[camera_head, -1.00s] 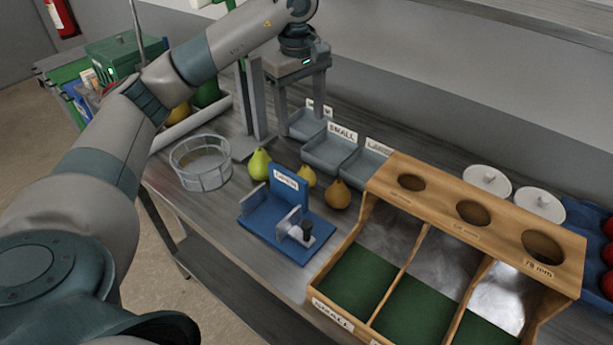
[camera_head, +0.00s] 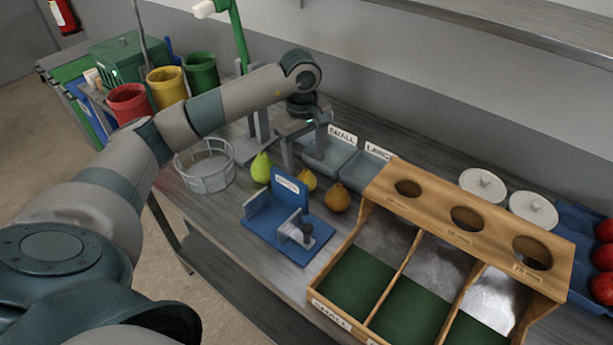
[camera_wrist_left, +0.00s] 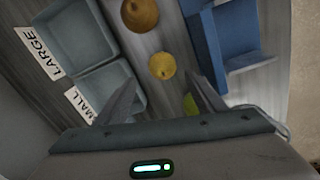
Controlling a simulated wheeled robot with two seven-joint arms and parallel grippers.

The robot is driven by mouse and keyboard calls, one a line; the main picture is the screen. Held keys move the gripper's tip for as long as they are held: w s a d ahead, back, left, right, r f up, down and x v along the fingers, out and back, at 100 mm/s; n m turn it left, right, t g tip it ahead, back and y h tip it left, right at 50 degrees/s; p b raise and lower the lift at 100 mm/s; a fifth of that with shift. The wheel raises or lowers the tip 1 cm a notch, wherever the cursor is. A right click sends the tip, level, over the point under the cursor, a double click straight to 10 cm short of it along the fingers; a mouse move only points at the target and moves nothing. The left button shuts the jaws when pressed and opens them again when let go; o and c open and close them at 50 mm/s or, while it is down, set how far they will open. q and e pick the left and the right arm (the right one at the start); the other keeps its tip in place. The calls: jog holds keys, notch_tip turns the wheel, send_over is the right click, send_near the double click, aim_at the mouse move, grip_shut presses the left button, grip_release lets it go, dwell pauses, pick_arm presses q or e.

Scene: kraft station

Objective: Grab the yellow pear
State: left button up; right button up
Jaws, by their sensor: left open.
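A small yellow pear (camera_head: 307,180) stands on the grey table behind the blue stand (camera_head: 262,224). A yellow-green pear (camera_head: 261,168) is to its left and a larger orange-brown pear (camera_head: 337,199) to its right. My left gripper (camera_head: 304,154) is open and empty, above and behind the small pear. In the left wrist view, the yellow pear (camera_wrist_left: 162,66) shows just beyond the gap between the fingertips (camera_wrist_left: 162,90). The orange-brown pear (camera_wrist_left: 139,14) is farther out, and the yellow-green pear (camera_wrist_left: 190,104) is partly hidden by a finger. My right gripper is not in view.
Grey trays (camera_head: 328,158) marked SMALL and LARGE lie close to the gripper. A wire basket (camera_head: 207,172) stands left, and a wooden sizing box (camera_head: 470,217) with holes stands right. White lids (camera_head: 483,186) and red fruit (camera_head: 603,258) are farther right.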

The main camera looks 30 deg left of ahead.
aim_at(306, 170)
pick_arm(q)
jog(key=shift+f, duration=0.4)
jog(key=shift+s+d+f+p, duration=0.15)
jog(key=shift+f+p, duration=0.25)
jog(key=shift+p, duration=0.1)
jog(key=shift+s+d+f+p, duration=0.1)
jog(key=shift+f+p, duration=0.25)
jog(key=shift+p, duration=0.1)
notch_tip(306, 170, down, 3)
jog(key=shift+d+r+p, duration=0.1)
jog(key=shift+p, duration=0.65)
jog(key=shift+f, duration=0.45)
jog(key=c, duration=1.2)
